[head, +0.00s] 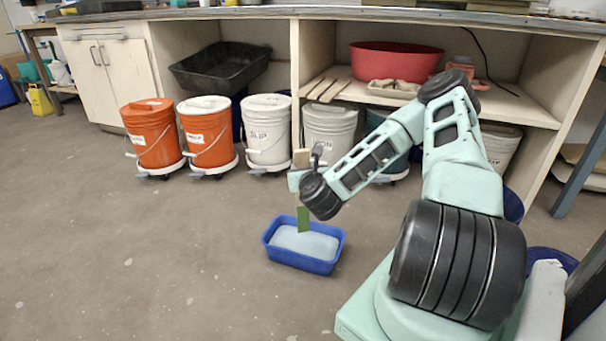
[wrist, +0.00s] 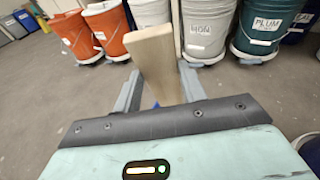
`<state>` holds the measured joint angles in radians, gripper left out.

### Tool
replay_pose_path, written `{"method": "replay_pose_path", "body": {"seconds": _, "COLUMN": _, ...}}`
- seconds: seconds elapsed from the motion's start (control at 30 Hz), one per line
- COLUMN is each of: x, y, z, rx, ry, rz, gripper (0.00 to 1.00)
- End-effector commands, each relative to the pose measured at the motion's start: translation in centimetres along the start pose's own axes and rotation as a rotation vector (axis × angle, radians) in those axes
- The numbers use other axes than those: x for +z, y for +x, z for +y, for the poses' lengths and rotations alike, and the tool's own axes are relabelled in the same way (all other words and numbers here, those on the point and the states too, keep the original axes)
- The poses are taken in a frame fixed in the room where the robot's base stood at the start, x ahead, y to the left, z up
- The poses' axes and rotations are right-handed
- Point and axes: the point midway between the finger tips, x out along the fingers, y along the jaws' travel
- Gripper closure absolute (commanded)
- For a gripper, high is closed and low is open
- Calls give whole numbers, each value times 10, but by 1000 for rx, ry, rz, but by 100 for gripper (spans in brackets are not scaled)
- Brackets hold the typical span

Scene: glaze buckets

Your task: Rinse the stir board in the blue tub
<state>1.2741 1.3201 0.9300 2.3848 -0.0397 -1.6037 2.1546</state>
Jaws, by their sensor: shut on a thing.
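The blue tub (head: 330,264) stands on the floor and holds pale, cloudy water (head: 300,241). The stir board is upright in my gripper (head: 299,181); its bare wooden top (head: 301,158) sticks up above the fingers. Its lower end is green (head: 303,219) and hangs over the tub, with its tip at or near the water; I cannot tell whether it touches. In the wrist view the board's wooden end (wrist: 160,62) stands between the two fingers of my gripper (wrist: 160,90), which are shut on it. The board's lower part is hidden there.
Lidded buckets, orange (head: 153,138) and white (head: 267,132), stand in a row along the workbench behind the tub. The floor left of the tub is clear.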

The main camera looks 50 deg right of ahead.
Motion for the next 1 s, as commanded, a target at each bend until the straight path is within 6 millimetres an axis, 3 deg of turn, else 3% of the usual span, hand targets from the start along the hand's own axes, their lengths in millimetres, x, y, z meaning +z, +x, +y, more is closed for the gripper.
{"method": "replay_pose_path", "body": {"seconds": 1.0, "x": -91, "y": 37, "z": 0, "rx": 1, "ry": 0, "rz": 1, "gripper": 91}}
